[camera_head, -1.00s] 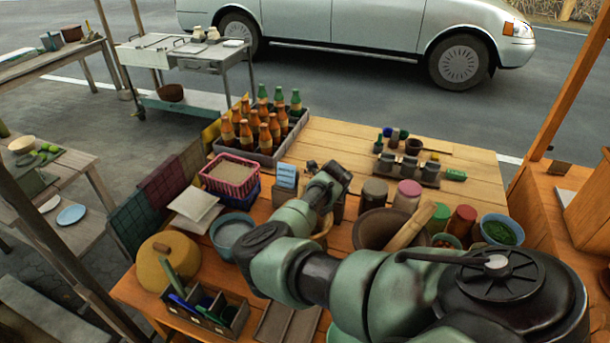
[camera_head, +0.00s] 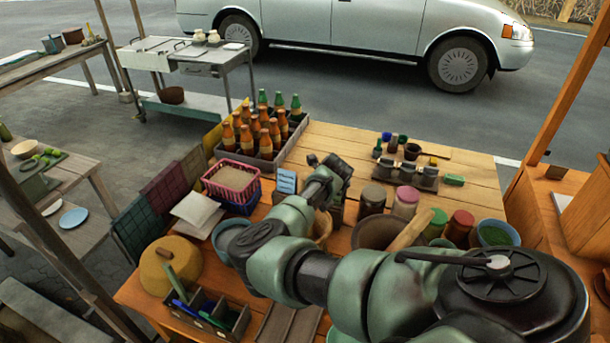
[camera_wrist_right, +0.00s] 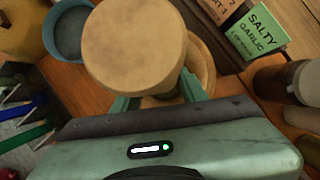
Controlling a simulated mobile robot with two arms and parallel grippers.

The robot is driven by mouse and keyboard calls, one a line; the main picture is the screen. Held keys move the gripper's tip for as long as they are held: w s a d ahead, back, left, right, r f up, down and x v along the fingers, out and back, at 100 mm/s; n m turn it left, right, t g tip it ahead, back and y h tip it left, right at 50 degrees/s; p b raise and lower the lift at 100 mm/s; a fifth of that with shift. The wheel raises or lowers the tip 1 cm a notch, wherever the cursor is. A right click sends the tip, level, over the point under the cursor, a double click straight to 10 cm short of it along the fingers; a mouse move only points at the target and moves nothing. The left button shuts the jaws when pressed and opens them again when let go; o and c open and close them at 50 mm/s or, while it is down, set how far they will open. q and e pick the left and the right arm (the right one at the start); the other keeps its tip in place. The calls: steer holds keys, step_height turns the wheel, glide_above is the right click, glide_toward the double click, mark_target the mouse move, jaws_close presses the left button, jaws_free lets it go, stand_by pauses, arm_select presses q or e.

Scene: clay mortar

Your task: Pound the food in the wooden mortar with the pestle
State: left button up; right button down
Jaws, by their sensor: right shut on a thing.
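My right gripper (camera_wrist_right: 158,98) is shut around a pale wooden pestle (camera_wrist_right: 134,45), whose broad round end faces the camera in the right wrist view. The rim of a wooden mortar (camera_wrist_right: 208,66) shows just behind and below the pestle. In the head view the mortar (camera_head: 323,230) is mostly hidden behind my right arm, and the held pestle cannot be made out. The food in the mortar is hidden, and I cannot tell whether the pestle touches it. My left gripper is not in view.
A brown clay bowl (camera_head: 368,236) with another wooden pestle (camera_head: 412,230) leaning in it stands close to the right. A pink basket (camera_head: 231,181), a blue bowl (camera_head: 226,232) and a bottle crate (camera_head: 262,158) stand left. Jars (camera_head: 404,202) stand behind. The table's back right is partly clear.

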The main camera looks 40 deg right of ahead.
step_height(320, 180, up, 8)
steer(key=shift+f, duration=0.25)
stand_by(0.5)
steer(key=shift+w+d+r, duration=0.1)
